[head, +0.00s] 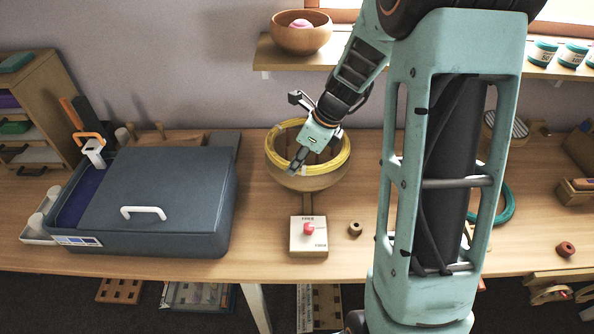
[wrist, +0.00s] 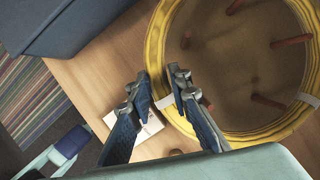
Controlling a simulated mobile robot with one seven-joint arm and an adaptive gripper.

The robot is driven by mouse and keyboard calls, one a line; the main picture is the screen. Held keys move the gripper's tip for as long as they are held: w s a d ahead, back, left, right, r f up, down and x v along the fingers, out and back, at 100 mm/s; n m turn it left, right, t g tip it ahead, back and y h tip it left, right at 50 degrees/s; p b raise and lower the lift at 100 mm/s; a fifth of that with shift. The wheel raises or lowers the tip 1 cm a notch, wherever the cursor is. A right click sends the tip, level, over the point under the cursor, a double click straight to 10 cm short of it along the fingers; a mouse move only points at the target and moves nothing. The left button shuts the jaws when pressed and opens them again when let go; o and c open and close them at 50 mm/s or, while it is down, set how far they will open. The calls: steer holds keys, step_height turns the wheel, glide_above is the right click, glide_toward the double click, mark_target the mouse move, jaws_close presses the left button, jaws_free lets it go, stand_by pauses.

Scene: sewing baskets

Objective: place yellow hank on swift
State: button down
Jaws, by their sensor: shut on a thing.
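The yellow hank (head: 345,159) is a wide ring at the round wooden swift (head: 306,184) in the middle of the table. In the wrist view the hank (wrist: 155,48) runs around several brown pegs that stand on the swift's disc (wrist: 235,65). My gripper (head: 295,164) is shut on the near left part of the hank. In the wrist view the two fingers of my gripper (wrist: 160,75) straddle the strand. Whether the hank rests on the disc or hangs just above it, I cannot tell.
A control box (head: 308,236) with a red knob stands in front of the swift. A small brown spool (head: 355,229) is beside it. A large blue-grey case (head: 160,195) stands left. A teal ring (head: 506,204) lies right, partly behind my arm. A shelf with a bowl (head: 301,38) hangs above.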

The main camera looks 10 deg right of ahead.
step_height(320, 180, down, 4)
steer(key=shift+r, duration=0.25)
steer(key=c, duration=1.8)
jaws_free()
steer(key=shift+o, duration=0.2)
steer(key=p+v, duration=0.1)
steer(key=v, duration=1.1)
steer(key=shift+r, duration=0.1)
